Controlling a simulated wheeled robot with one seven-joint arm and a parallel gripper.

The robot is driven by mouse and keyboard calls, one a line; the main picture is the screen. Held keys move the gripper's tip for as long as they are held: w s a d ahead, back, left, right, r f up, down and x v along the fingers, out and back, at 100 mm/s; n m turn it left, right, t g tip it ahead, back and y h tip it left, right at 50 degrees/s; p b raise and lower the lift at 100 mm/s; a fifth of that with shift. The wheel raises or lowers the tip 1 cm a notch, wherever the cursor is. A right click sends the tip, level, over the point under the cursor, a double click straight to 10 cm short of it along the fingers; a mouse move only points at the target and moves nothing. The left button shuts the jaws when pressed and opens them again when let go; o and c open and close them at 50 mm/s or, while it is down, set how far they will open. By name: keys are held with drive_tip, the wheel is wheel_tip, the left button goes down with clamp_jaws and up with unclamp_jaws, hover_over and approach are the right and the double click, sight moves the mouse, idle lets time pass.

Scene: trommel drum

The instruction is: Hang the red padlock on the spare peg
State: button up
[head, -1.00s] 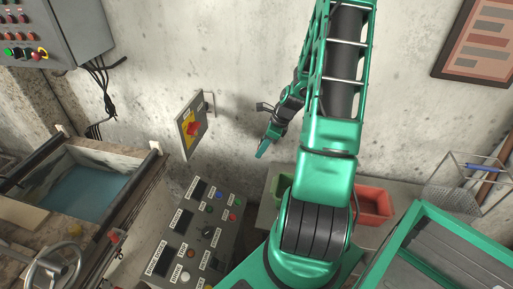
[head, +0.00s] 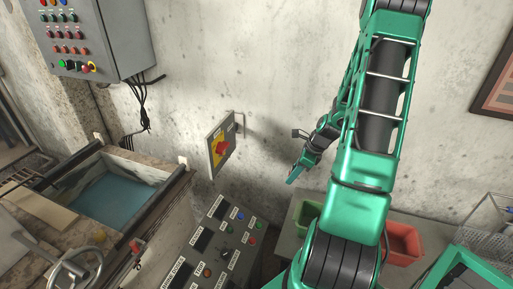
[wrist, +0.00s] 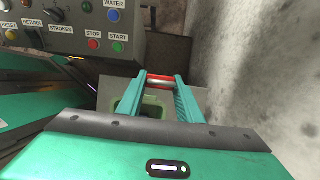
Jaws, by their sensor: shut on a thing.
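My gripper (head: 291,179) is in front of the concrete wall, right of the isolator switch with its yellow plate and red knob (head: 221,147). In the wrist view my gripper (wrist: 162,80) is shut on the red padlock (wrist: 160,79), which shows as a short red bar between the teal fingertips. In the head view the padlock is not visible at the fingertips. A small grey bracket (head: 236,120) stands out from the wall beside the switch. I cannot make out the spare peg.
A button console (head: 217,245) stands below the switch. A green bin (head: 307,215) and a red bin (head: 403,243) sit on a ledge below my arm. A grey control cabinet (head: 125,40) is upper left, and a water-filled tank (head: 120,193) is at left. The wall between switch and gripper is clear.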

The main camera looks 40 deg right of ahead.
drive_tip(key=shift+w, duration=0.1)
idle(0.3)
drive_tip(key=w+r+t+h, duration=0.1)
drive_tip(key=w+r, duration=0.1)
drive_tip(key=w, duration=0.9)
drive_tip(key=w+r+h, duration=0.1)
drive_tip(key=w+r, duration=0.1)
drive_tip(key=w, duration=0.9)
drive_tip(key=w+a+f, duration=0.1)
drive_tip(key=w+a, duration=0.5)
drive_tip(key=w, duration=0.2)
drive_tip(key=shift+f+n, duration=0.15)
drive_tip(key=shift+n, duration=0.15)
drive_tip(key=o, duration=1.2)
